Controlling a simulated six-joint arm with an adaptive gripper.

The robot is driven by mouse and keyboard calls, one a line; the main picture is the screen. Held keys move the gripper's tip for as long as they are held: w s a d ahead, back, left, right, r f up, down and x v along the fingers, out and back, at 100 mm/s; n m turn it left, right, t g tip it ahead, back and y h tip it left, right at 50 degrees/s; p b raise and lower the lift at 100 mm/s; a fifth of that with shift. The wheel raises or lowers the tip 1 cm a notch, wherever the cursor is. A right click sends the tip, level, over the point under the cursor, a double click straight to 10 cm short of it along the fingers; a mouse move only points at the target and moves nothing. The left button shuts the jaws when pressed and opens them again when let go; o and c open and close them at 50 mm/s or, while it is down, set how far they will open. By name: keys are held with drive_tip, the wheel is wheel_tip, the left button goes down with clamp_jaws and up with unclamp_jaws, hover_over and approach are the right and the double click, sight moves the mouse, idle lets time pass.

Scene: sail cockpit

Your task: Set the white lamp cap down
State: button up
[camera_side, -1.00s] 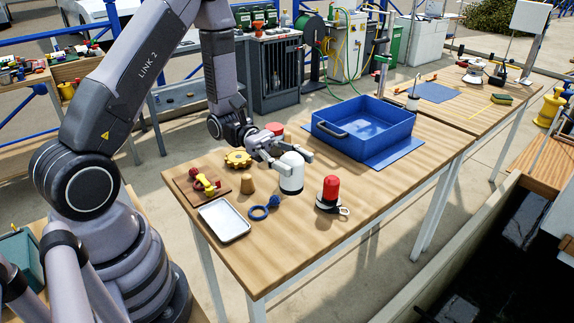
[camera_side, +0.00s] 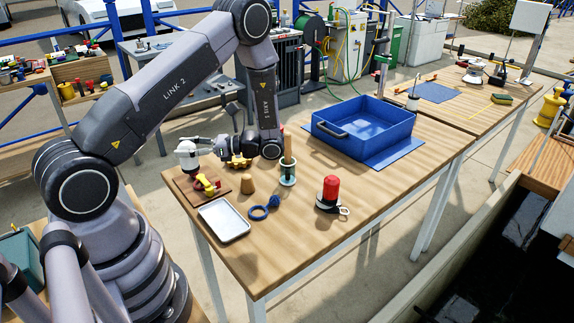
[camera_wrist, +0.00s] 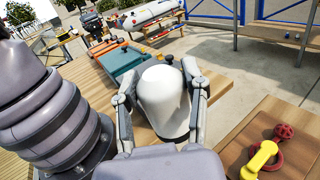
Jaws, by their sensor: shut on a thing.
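The white lamp cap (camera_side: 187,157) is in my gripper (camera_side: 196,144), held clear of its lamp, near the table's far left corner in the side view. It fills the middle of the wrist view (camera_wrist: 165,102), with a finger on each side.
The board carries a red-and-yellow shackle-like piece (camera_side: 206,185). A blue bin (camera_side: 365,135) is farther back. The table's front right is clear.

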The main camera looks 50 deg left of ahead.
drive_tip(key=w+a+r+m+t+y, duration=0.1)
drive_tip(key=w+a+m+t+y, duration=0.3)
drive_tip(key=w+m+t, duration=0.4)
drive_tip(key=w+a+r+m+t+y, duration=0.1)
drive_tip(key=w+a+m+t+y, duration=0.25)
drive_tip(key=w+t, duration=0.55)
drive_tip(key=w+d+r+m+t+h, duration=0.35)
drive_tip(key=w+d+m+t, duration=0.3)
drive_tip(key=w, duration=0.45)
drive_tip(key=w+d+r+m+t+h, duration=0.2)
drive_tip(key=w+d+m+t+h, duration=0.4)
drive_tip(key=w, duration=0.5)
drive_tip(key=shift+n+t+y, duration=0.35)
drive_tip(key=shift+n+y, duration=0.15)
drive_tip(key=shift+y, duration=0.3)
drive_tip(key=shift+s+a+f, duration=0.1)
drive_tip(key=shift+a+f, duration=0.1)
drive_tip(key=shift+f, duration=3.55)
drive_tip(key=shift+s+a+f, duration=0.1)
drive_tip(key=shift+a+f, duration=0.1)
drive_tip(key=shift+f, duration=3.6)
drive_tip(key=shift+s+a+f, duration=0.1)
drive_tip(key=shift+a+f, duration=0.1)
drive_tip(key=shift+f, duration=3.55)
drive_tip(key=shift+f, duration=0.6)
drive_tip(key=o, duration=1.2)
drive_tip(key=shift+o, duration=0.2)
